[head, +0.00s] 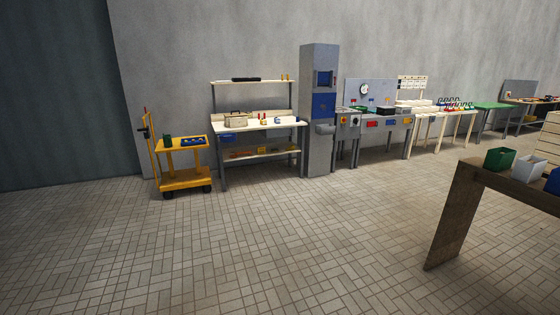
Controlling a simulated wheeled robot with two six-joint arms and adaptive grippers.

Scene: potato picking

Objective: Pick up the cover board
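I cannot make out a cover board in the head view. Neither of my grippers shows in this view. A workbench (257,124) with an upper shelf and a lower shelf stands against the wall left of the middle. Small objects lie on it, too small to tell apart.
A yellow cart (182,182) stands left of the bench, and a tall grey cabinet (319,140) right of it. More tables line the wall to the right. A brown table (455,215) with a green bin (500,159) and a white bin (529,166) is at the near right. The tiled floor (280,250) is clear.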

